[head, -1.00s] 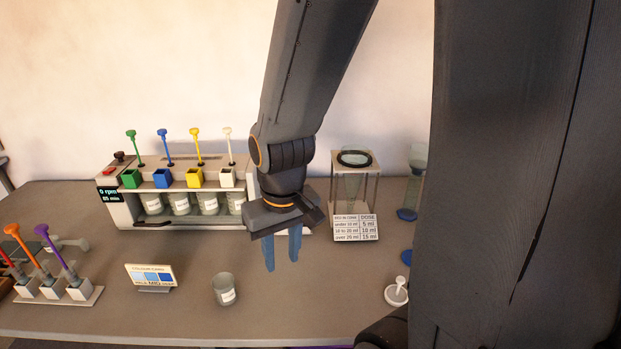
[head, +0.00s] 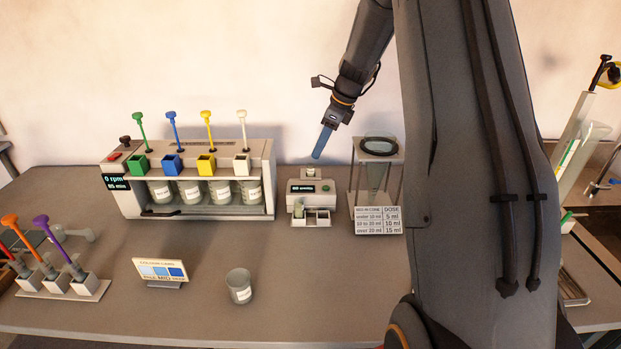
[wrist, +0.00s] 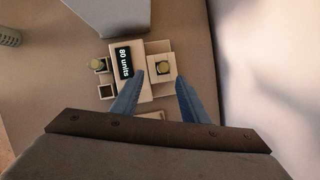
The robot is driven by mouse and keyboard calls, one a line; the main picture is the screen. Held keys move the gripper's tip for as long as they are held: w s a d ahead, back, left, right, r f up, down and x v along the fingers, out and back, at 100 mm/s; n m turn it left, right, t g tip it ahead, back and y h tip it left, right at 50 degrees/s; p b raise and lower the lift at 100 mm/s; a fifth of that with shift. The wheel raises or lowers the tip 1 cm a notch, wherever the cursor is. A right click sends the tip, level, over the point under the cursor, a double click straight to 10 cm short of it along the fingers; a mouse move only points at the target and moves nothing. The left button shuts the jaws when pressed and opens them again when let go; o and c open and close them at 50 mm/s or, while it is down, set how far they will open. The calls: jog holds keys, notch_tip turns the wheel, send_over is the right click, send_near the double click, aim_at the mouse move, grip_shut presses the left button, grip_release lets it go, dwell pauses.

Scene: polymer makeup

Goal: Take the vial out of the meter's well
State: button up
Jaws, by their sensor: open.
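The meter (head: 310,188) is a small pale box with a dark display, between the stirrer bank and the cone stand. In the wrist view its display (wrist: 125,63) reads "80 units". The vial (wrist: 163,68) stands in the meter's square well, seen from above; it also shows on top of the meter in the head view (head: 311,171). My gripper (head: 319,148) is open and empty, above the meter and slightly right. In the wrist view my gripper (wrist: 160,80) has its fingertips spread either side of the well, apart from the vial.
The cone stand (head: 377,165) with its dose card is close on the right. The stirrer bank (head: 190,185) stands left. A second vial (wrist: 97,65) sits in the small holder in front of the meter. A beaker (head: 239,286) is near the front.

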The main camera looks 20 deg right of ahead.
aim_at(311, 175)
jog(key=shift+m, duration=0.5)
jog(key=shift+w+d+p+x, duration=0.15)
jog(key=shift+p+x, duration=0.55)
jog(key=shift+x, duration=1.25)
jog(key=shift+w+d+p+x, duration=0.15)
jog(key=shift+p+x, duration=0.55)
jog(key=shift+x, duration=1.25)
jog(key=shift+c, duration=0.5)
grip_shut()
